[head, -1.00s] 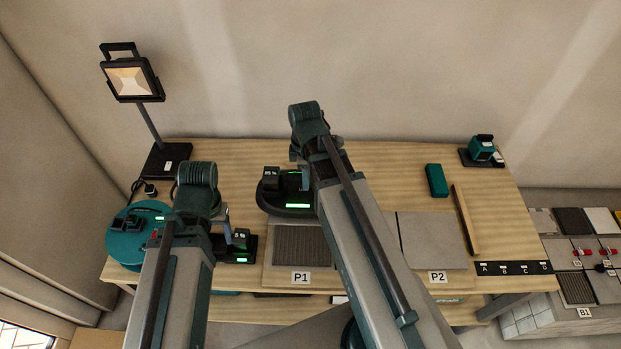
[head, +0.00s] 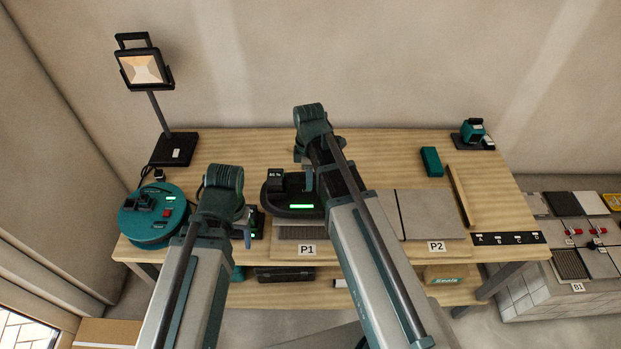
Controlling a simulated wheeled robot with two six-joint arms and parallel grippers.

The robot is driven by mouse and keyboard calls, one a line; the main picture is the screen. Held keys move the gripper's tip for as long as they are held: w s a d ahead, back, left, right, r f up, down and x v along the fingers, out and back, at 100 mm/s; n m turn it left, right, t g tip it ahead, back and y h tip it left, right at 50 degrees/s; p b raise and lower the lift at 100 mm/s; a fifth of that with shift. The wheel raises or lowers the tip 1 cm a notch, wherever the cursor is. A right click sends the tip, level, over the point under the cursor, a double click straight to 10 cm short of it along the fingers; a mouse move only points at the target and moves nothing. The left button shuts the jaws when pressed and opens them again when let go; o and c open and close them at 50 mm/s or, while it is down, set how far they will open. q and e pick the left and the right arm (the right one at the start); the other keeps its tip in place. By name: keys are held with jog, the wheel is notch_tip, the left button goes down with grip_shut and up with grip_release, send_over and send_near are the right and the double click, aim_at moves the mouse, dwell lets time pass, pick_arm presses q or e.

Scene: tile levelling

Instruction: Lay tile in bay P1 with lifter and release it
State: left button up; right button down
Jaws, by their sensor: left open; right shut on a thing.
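The lifter (head: 292,207), a black rounded device with a lit green strip and a small display, is over the rear part of bay P1 (head: 308,250). My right gripper (head: 308,183) is shut on the lifter, its fingers partly hidden by my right arm. A ribbed grey surface (head: 298,232) shows in the bay in front of the lifter. I cannot tell whether a tile is under the lifter or whether it touches the bay. My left gripper (head: 247,228) is open, left of the bay, beside a black device (head: 258,222) with a green light, largely hidden.
Bay P2 (head: 430,215) is to the right, partly behind my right arm. A teal round case (head: 152,218) and a work lamp (head: 145,68) stand at the left. A teal block (head: 431,161), a wooden strip (head: 459,195) and a teal-black tool (head: 472,134) are at the right.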

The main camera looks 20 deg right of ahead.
aim_at(309, 193)
jog(key=shift+f, duration=0.15)
notch_tip(309, 193, down, 7)
jog(key=b, duration=0.7)
jog(key=shift+f+b, duration=0.75)
jog(key=shift+b, duration=0.1)
dwell(2.1)
jog(key=c, duration=0.6)
grip_release()
jog(key=shift+s, duration=0.1)
jog(key=shift+o, duration=0.2)
jog(key=shift+r, duration=0.1)
notch_tip(309, 193, up, 14)
jog(key=p, duration=1.4)
